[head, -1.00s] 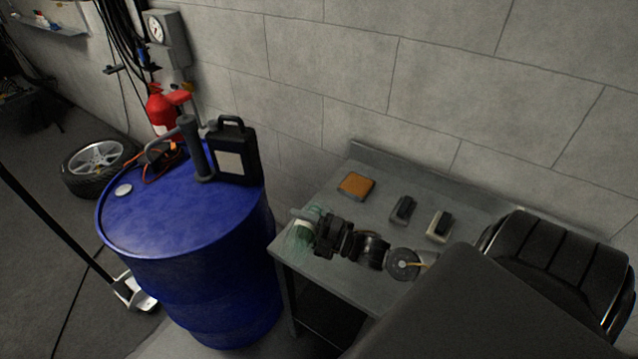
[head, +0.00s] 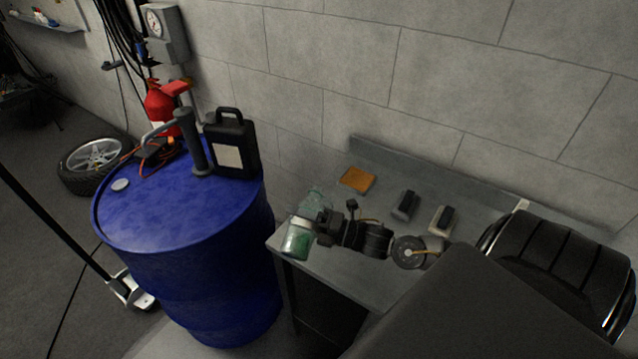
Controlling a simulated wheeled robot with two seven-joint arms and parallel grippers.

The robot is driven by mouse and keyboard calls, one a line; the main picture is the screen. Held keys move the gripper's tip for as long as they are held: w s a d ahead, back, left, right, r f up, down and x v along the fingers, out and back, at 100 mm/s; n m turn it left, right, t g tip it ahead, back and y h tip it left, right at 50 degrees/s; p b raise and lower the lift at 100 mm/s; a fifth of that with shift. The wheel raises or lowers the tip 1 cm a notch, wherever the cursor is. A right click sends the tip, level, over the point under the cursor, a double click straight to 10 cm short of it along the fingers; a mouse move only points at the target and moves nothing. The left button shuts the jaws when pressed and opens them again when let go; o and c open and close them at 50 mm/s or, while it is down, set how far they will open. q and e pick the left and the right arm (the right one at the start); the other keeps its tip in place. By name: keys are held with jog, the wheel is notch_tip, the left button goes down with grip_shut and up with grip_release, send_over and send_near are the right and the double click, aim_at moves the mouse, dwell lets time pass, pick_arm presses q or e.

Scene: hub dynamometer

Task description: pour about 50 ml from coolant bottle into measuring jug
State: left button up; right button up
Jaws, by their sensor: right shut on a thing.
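My right gripper (head: 322,230) is shut on a translucent container with green in it, which I take to be the coolant bottle (head: 297,241). The bottle is tilted and held over the left end of the grey bench. A clear, pale green part shows just behind it, above the gripper. I cannot tell whether that is part of the bottle or a separate clear vessel. I cannot make out the measuring jug for certain. The gripper hides part of the held container. My left gripper is not in view.
A wall rises behind.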

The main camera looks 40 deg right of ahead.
aim_at(302, 202)
jog(key=shift+w+d+n, duration=0.15)
jog(key=shift+d+n, duration=0.05)
jog(key=shift+n, duration=0.5)
jog(key=n, duration=0.1)
jog(key=d+r+n, duration=0.1)
jog(key=n, duration=0.1)
jog(key=shift+w+d+n+g+y+b, duration=0.15)
jog(key=shift+w+n+g+y+b, duration=0.15)
jog(key=shift+w+y+b, duration=0.1)
notch_tip(302, 202, down, 2)
jog(key=n+b, duration=0.3)
jog(key=n, duration=0.1)
jog(key=n+g+b, duration=0.1)
jog(key=n+b, duration=0.3)
jog(key=shift+w+d+f, duration=0.1)
jog(key=shift+d, duration=0.05)
jog(key=shift+n, duration=0.8)
notch_tip(302, 202, up, 4)
jog(key=p, duration=0.2)
jog(key=shift+w+p, duration=0.1)
jog(key=shift+p, duration=0.2)
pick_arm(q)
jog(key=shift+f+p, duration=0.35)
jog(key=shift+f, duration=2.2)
pick_arm(e)
jog(key=shift+d+r+n, duration=0.1)
jog(key=shift+r+n, duration=0.3)
jog(key=shift+r, duration=0.8)
